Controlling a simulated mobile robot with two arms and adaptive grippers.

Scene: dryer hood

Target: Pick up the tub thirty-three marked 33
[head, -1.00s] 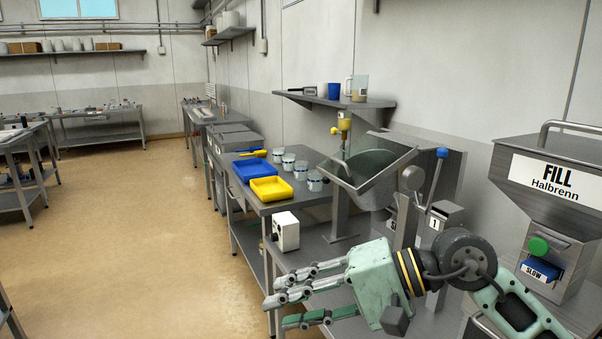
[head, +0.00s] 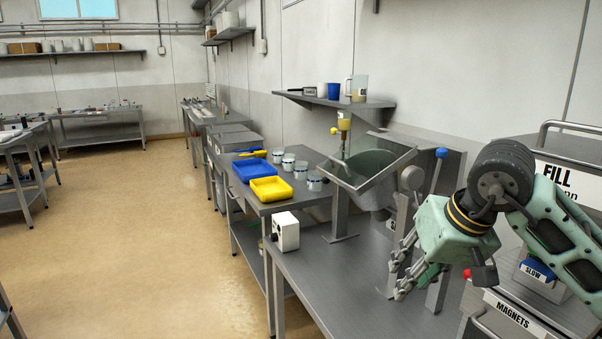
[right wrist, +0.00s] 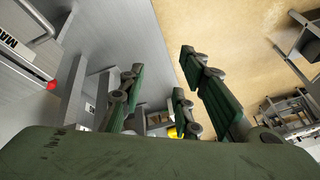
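Several small white tubs with dark bands stand in a row on the table beside the trays; I see a far one (head: 278,155), two middle ones (head: 288,162) (head: 300,170) and a near one (head: 314,181). Their markings are too small to read, so I cannot tell which is 33. My right gripper (head: 398,280) is to the right of and nearer than the tubs, over the near bench, with fingers pointing down and left. In the right wrist view its fingers (right wrist: 160,80) are spread with nothing between them. My left gripper is out of view.
A blue tray (head: 256,170) and a yellow tray (head: 271,190) lie left of the tubs. A tilted metal hopper (head: 372,165) stands between the tubs and my right gripper. A white box (head: 286,230) sits on the near bench (head: 330,275). A Fill machine (head: 565,180) is at right.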

